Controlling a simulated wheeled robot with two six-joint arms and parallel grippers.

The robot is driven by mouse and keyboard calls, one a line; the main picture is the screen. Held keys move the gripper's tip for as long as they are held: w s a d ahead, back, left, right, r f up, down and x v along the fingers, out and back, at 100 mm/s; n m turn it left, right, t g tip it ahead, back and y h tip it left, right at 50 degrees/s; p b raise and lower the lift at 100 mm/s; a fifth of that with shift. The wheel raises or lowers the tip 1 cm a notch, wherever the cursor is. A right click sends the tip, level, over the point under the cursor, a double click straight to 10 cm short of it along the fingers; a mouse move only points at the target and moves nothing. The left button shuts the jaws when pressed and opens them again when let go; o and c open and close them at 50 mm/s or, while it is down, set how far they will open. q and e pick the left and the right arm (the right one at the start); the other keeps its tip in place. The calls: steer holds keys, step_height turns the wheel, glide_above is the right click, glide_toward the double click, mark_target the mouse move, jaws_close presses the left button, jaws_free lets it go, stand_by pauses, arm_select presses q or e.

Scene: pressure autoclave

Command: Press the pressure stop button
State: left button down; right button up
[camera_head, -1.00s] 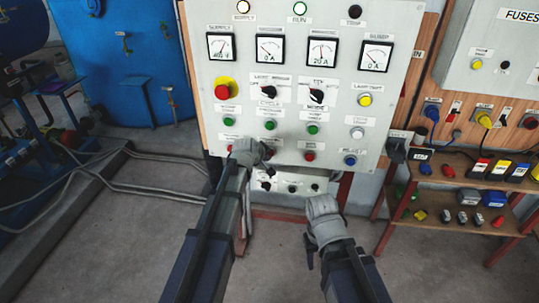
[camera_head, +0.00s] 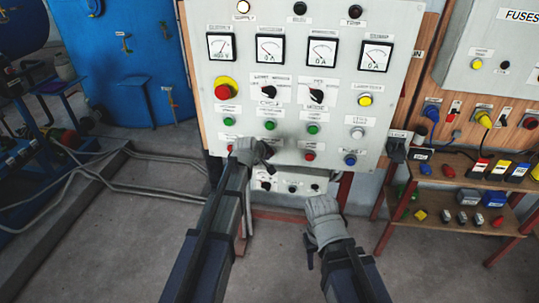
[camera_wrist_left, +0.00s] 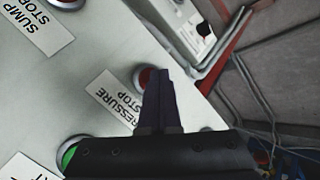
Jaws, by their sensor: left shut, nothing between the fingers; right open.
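The pressure stop button (camera_wrist_left: 147,78) is a red round button in a pale ring, with its upside-down PRESSURE STOP label (camera_wrist_left: 118,103) beside it in the left wrist view. My left gripper (camera_wrist_left: 165,70) is shut and empty, and its fingertips overlap the button's right side there; pressing depth cannot be told. In the head view this gripper (camera_head: 268,152) is at the lower part of the grey control panel (camera_head: 340,105) and hides the button. My right gripper (camera_head: 310,240) is open and empty, low in front of the panel, with its fingers partly hidden.
A red sump stop button (camera_wrist_left: 66,2) is close by, and a green button (camera_wrist_left: 70,155) is on the other side. A red emergency button (camera_head: 224,91) is higher on the panel. A shelf (camera_head: 470,180) with several small parts stands at the right.

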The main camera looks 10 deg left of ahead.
stand_by(0.6)
arm_select(q)
steer(key=shift+s, duration=0.75)
steer(key=s, duration=0.5)
stand_by(0.7)
